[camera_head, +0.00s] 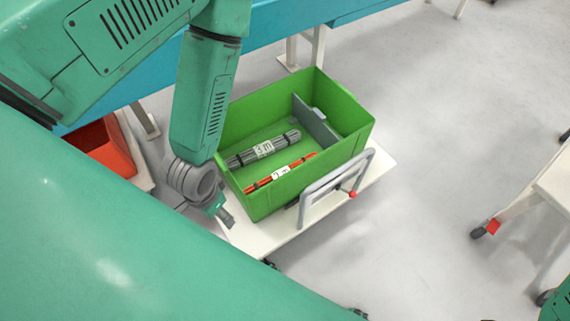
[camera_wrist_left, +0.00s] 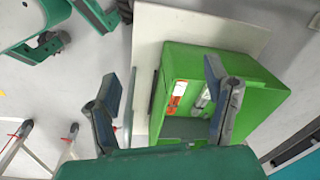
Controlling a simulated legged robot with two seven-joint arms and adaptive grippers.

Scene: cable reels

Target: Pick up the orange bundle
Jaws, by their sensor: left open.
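The orange bundle (camera_head: 281,172) is a thin rod-like bundle with a white label. It lies in the green crate (camera_head: 318,187), along the near side of its floor. A thicker grey bundle (camera_head: 264,149) with a white label lies beside it, farther back. My left gripper (camera_head: 222,210) is at the crate's left corner, outside the bin in the head view. In the left wrist view its fingers (camera_wrist_left: 162,78) are spread and empty, with the orange bundle (camera_wrist_left: 177,97) and the grey bundle (camera_wrist_left: 204,96) showing between them. My right gripper is not in view.
The green crate stands on a white cart (camera_head: 258,238) with a grey handle (camera_head: 335,183) in front. A grey divider (camera_head: 314,124) stands in the crate's right part. A red-orange bin (camera_head: 105,148) is at left, and a blue table (camera_head: 290,22) is behind.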

